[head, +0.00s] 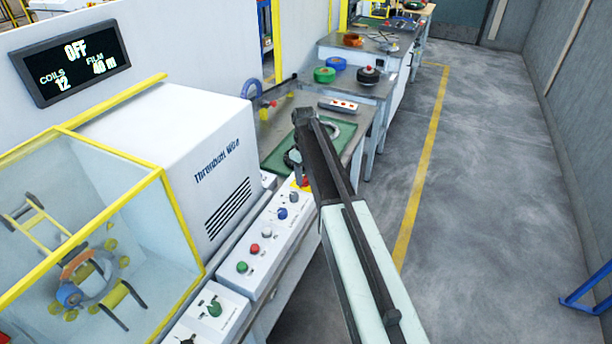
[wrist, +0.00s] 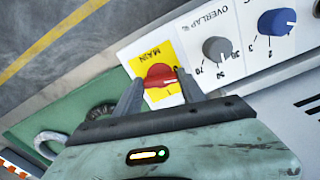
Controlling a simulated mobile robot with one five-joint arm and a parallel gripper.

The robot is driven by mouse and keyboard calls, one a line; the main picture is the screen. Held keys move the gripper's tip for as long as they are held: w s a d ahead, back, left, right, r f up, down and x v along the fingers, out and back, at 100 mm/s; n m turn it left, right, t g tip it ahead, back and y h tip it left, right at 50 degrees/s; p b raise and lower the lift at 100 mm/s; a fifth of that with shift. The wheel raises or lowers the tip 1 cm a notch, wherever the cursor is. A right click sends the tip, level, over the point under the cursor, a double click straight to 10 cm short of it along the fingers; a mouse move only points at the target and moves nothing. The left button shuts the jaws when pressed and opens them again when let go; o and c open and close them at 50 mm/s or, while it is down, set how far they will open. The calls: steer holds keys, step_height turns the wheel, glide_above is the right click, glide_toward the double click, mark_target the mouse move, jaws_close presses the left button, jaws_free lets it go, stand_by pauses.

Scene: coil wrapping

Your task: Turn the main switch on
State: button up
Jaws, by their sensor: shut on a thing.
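The main switch (wrist: 160,73) is a red round knob on a yellow plate marked MAIN, clear in the wrist view. My gripper (wrist: 158,81) has one finger on each side of the knob and is shut on it. A pale mark shows on the knob's lower right, but its exact setting is hard to read. In the head view only a bit of the yellow and red switch (head: 304,183) shows beside my arm, and my fingertips are hidden there. The display (head: 72,63) reads OFF, COILS 12, FILM 40 m.
The panel also carries a grey overlap knob (wrist: 215,48), a blue knob (wrist: 277,22), and red (head: 255,248) and green (head: 242,267) buttons. A yellow-framed clear guard (head: 165,215) stands at left. A bench with a green mat (head: 280,155) lies beyond.

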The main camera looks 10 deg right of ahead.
mark_target(304, 177)
steer(key=m, duration=0.4)
steer(key=shift+a+m, duration=0.1)
steer(key=shift+m, duration=0.2)
steer(key=m, duration=0.3)
steer(key=shift+m, duration=0.4)
steer(key=m, duration=0.4)
steer(key=shift+m, duration=1.5)
steer(key=o, duration=1.4)
steer(key=shift+c, duration=0.2)
steer(key=shift+r, duration=0.1)
step_height(304, 177, up, 8)
steer(key=p, duration=0.8)
steer(key=shift+f, duration=0.2)
